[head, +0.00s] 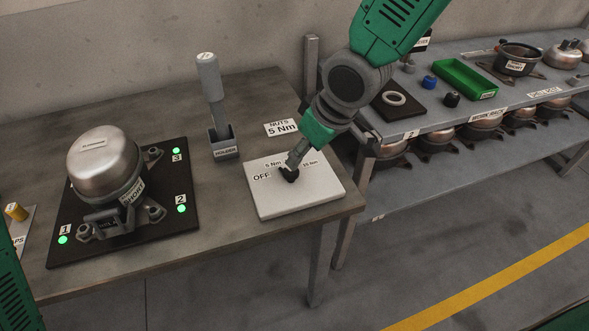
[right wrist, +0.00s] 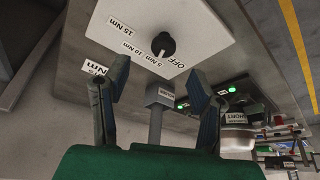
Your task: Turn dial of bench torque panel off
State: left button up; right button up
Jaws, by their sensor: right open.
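The bench torque panel (head: 315,193) is a white plate near the right front corner of the bench, with OFF and Nm labels. Its black dial (head: 289,175) is partly hidden by my right gripper (head: 296,160) in the head view. In the right wrist view the dial (right wrist: 162,46) shows whole on the panel (right wrist: 205,22). A small light mark shows on the dial, but I cannot tell which label it points at. My right gripper (right wrist: 157,80) is open and empty there, its fingers apart and short of the dial in the picture. My left gripper is not in view.
A grey-handled tool stands in a holder (head: 224,146) left of the panel. A metal compressor (head: 105,165) sits on a black plate with green lights. A shelf rack (head: 440,125) with a green tray (head: 467,78) and several compressors stands right of the bench.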

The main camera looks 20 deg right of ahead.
aim_at(291, 171)
jog(key=x, duration=0.4)
jog(key=a+x, duration=0.1)
jog(key=x, duration=0.2)
jog(key=shift+b, duration=0.3)
jog(key=shift+w+f, duration=0.1)
jog(key=shift+f, duration=0.2)
jog(key=shift+d, duration=0.15)
jog(key=shift+d, duration=0.1)
jog(key=c, duration=1.1)
jog(key=shift+c, duration=0.2)
